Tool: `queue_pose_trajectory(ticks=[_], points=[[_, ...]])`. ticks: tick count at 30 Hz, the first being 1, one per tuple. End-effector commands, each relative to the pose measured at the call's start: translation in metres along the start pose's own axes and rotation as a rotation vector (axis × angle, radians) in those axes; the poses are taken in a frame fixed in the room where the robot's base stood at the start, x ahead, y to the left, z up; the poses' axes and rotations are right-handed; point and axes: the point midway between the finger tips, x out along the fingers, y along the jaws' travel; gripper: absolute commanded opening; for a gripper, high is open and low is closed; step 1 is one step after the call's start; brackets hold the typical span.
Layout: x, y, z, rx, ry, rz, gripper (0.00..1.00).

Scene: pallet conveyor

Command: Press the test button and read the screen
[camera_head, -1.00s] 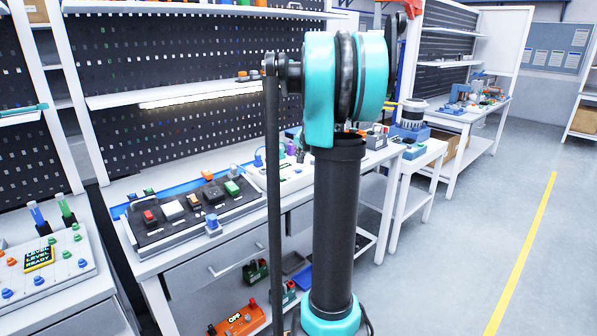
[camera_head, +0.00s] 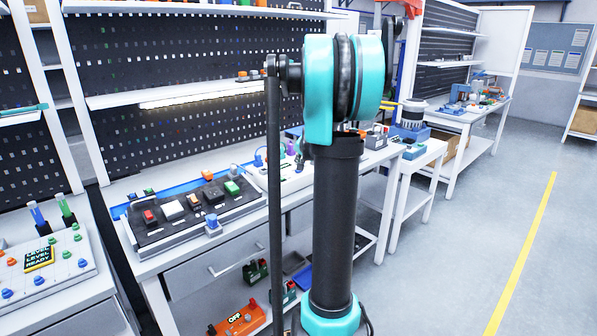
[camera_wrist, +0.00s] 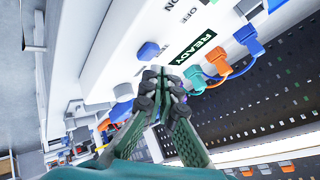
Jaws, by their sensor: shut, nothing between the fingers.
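In the wrist view, my gripper (camera_wrist: 160,76) is shut and empty, its fingertips in front of a white panel (camera_wrist: 120,45). No test label is readable, so I cannot tell which control is the test button. In the head view, my gripper is not seen; a small screen (camera_head: 39,258) on a white panel at left reads LEVEL, LEVEL, READY.
Beside the READY screen are blue (camera_wrist: 248,40), orange (camera_wrist: 219,62) and green (camera_wrist: 195,80) plugs with cables. A black button box (camera_head: 165,232) stands on the middle bench. Clear floor (camera_head: 470,220) lies to the right, with a yellow line.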

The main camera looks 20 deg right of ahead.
Motion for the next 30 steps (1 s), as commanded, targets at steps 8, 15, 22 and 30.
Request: queue_pose_trajectory(ticks=[8, 15, 22, 30], points=[[-0.0001, 0.0, 0.0, 0.0, 0.0, 0.0, 0.0], [0.0, 0.0, 0.0, 0.0, 0.0, 0.0, 0.0], [0.0002, 0.0002, 0.0002, 0.0, 0.0, 0.0, 0.0], [0.0052, 0.0039, 0.004, 0.0, 0.0, 0.0, 0.0]])
